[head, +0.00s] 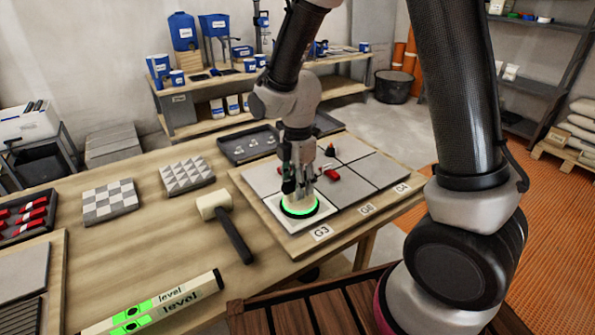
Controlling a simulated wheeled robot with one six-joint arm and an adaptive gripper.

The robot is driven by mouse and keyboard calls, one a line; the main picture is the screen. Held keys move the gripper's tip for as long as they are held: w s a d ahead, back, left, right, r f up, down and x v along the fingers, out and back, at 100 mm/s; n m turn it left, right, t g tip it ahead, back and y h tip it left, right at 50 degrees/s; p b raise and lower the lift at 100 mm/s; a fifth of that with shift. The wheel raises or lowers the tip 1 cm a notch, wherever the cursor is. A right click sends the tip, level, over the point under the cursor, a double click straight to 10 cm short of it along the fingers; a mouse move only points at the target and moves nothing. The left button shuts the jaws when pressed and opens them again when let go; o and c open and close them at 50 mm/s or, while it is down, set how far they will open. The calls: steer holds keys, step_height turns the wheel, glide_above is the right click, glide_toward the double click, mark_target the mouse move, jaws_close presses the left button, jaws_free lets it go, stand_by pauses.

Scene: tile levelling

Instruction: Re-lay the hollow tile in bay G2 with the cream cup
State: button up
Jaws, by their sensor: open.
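My gripper (298,188) points down over the front bay of the tile board (290,243). Its jaws are open around the upper part of a cream cup (300,203). The cup has a dark base with a glowing green ring and stands on a pale tile (277,209). This tile lies in the bay behind the label G3 (321,233). The other readable labels look like G6 (367,209) and G4 (402,188); I cannot make out a G2 label. My fingers hide part of the cup.
A mallet (228,222) and a green-vialled level (150,305) lie on the bench left of the board. A red-handled tool (331,174) lies on the board just behind the cup. A dark tray (250,143) of small parts stands behind. Bench space around the mallet is clear.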

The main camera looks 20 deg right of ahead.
steer(key=shift+f, duration=0.2)
steer(key=shift+c, duration=0.4)
steer(key=c, duration=0.8)
jaws_close()
